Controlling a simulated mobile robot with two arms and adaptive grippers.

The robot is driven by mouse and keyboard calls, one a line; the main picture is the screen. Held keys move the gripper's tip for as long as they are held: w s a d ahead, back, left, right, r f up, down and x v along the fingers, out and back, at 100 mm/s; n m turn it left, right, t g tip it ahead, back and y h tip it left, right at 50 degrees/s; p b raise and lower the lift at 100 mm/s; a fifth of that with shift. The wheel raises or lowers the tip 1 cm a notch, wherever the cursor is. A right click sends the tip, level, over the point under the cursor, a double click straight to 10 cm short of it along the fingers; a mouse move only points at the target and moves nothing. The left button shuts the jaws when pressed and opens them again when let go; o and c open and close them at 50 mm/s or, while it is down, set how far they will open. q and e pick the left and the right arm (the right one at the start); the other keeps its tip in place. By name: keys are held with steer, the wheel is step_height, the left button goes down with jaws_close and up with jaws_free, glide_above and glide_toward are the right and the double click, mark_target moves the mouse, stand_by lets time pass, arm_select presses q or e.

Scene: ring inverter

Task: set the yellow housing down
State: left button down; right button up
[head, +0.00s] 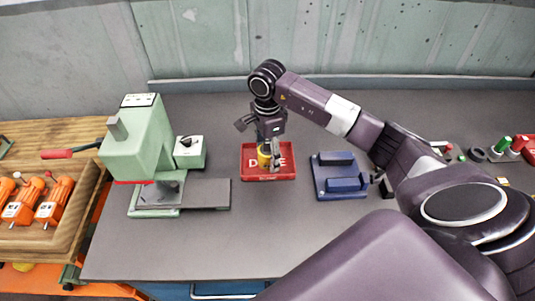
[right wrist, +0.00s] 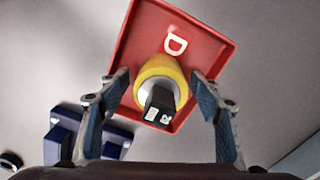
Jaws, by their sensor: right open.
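The yellow housing (head: 263,157) sits in the red tray (head: 249,174), which has white letters on its floor. In the right wrist view the housing (right wrist: 147,70) is a round yellow body with a grey end and a black block with white marks. It appears upright on the floor of the tray (right wrist: 212,48). My right gripper (head: 266,143) is above the tray. In the right wrist view its fingers (right wrist: 158,82) are open on either side of the housing, with a gap visible on both sides. My left gripper is not in view.
A blue fixture (head: 341,178) stands right of the tray. A green press (head: 140,140) with a grey plate (head: 208,194) stands to the left. A wooden tray (head: 75,215) of orange parts is at far left. Small coloured parts lie at far right. Bare bench lies before the red tray.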

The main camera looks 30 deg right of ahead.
step_height(320, 180, up, 12)
steer(key=b, duration=0.2)
steer(key=shift+b, duration=0.4)
steer(key=shift+f, duration=0.1)
